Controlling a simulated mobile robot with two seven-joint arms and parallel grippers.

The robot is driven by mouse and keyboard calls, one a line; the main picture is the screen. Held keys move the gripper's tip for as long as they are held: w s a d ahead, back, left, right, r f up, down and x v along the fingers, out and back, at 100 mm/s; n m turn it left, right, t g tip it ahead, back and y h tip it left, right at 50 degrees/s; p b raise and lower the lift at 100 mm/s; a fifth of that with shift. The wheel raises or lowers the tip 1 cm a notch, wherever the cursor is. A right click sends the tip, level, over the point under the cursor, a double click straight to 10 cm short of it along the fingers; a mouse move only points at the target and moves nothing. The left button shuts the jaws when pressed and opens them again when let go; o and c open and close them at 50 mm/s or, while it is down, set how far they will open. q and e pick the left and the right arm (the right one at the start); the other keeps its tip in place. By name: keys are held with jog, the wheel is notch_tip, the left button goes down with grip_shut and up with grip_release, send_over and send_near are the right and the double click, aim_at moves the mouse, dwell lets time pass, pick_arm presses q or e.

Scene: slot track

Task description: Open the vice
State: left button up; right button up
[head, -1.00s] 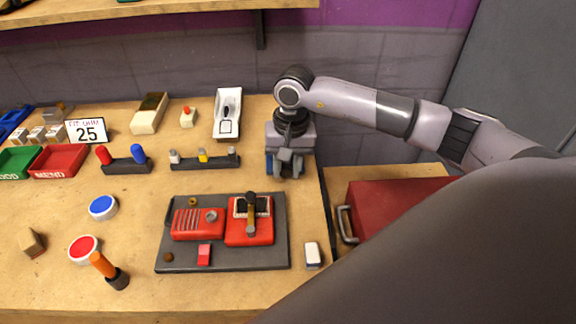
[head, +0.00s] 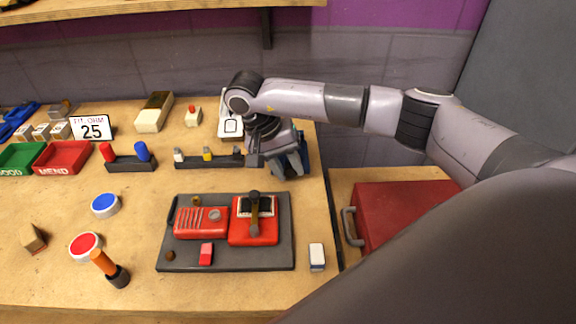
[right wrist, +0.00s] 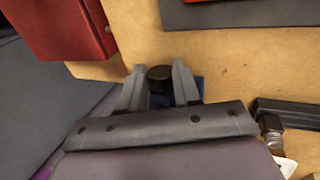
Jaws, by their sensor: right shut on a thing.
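The vice is mostly hidden under my right gripper at the back right of the bench. A bit of blue that I take for part of it shows in the right wrist view (right wrist: 198,88). My right gripper (head: 290,167) points down toward the bench near its right edge. In the right wrist view its two fingers (right wrist: 160,78) stand on either side of a dark round knob (right wrist: 160,72), apparently the vice's handle, and are shut on it. The vice's jaws are hidden. My left gripper is not in view.
A dark board with red devices (head: 225,262) lies in front of the gripper. A dark rack (head: 190,163) stands close to its left, a white device (head: 232,126) behind. A red toolbox (head: 400,207) is beyond the bench's right edge. The bench in front of the blue button (head: 105,205) is partly clear.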

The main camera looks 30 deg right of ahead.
jog(key=o, duration=1.1)
jog(key=shift+c, duration=0.2)
jog(key=v, duration=0.7)
